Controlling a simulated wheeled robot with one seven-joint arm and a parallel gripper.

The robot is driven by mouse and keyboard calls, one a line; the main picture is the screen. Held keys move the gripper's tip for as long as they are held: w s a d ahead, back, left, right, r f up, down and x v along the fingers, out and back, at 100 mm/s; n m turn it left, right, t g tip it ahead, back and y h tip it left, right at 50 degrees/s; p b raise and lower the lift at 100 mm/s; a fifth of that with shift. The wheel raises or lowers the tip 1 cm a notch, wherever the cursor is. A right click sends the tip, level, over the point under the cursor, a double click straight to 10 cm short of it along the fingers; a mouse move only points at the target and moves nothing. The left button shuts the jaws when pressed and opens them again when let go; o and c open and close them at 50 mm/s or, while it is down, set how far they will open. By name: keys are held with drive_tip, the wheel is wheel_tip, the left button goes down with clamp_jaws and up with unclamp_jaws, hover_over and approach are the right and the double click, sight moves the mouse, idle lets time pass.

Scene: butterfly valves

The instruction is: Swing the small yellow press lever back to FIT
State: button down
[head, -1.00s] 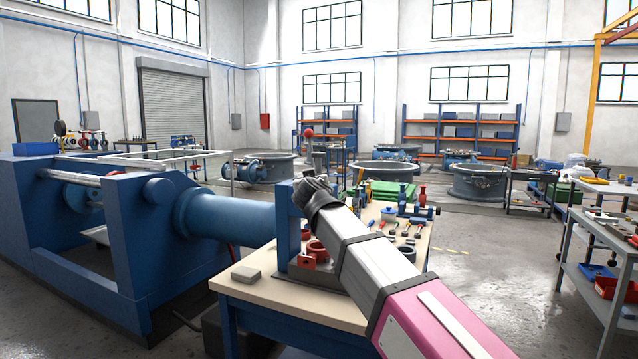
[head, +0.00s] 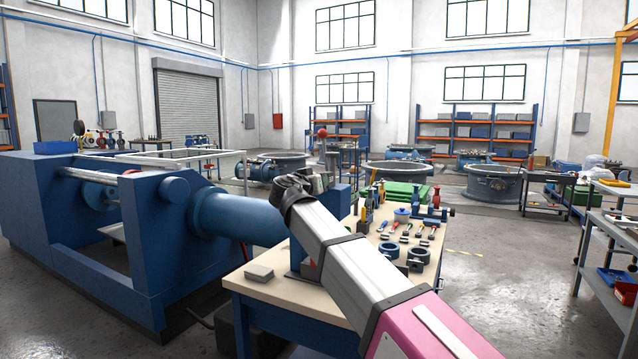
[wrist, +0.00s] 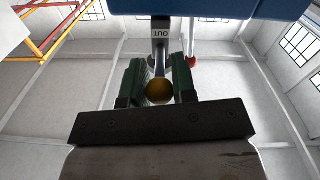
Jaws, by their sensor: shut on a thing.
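The small yellow press lever shows in the wrist view as a dull yellow ball knob (wrist: 159,91) on a grey stem. My gripper (wrist: 160,76) has its two green-padded fingers on either side of the knob, shut on it. A plate marked OUT (wrist: 161,33) shows just above the stem in that view. No FIT mark can be seen. In the head view, my arm reaches over the bench to the blue press (head: 341,200). The lever and my fingertips are hidden or too small to make out there.
The wooden bench (head: 262,289) holds a grey block (head: 259,273), ring parts (head: 389,251) and several hand tools to the right of my arm. A large blue machine (head: 130,280) stands close on the left. A blue body (wrist: 210,8) overhangs the knob.

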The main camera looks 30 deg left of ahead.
drive_tip(key=shift+f, duration=0.1)
drive_tip(key=c, duration=0.9)
unclamp_jaws()
drive_tip(key=shift+c, duration=0.2)
drive_tip(key=s, duration=1)
drive_tip(key=shift+s+d, duration=0.2)
drive_tip(key=shift+s, duration=0.2)
drive_tip(key=shift+d, duration=0.1)
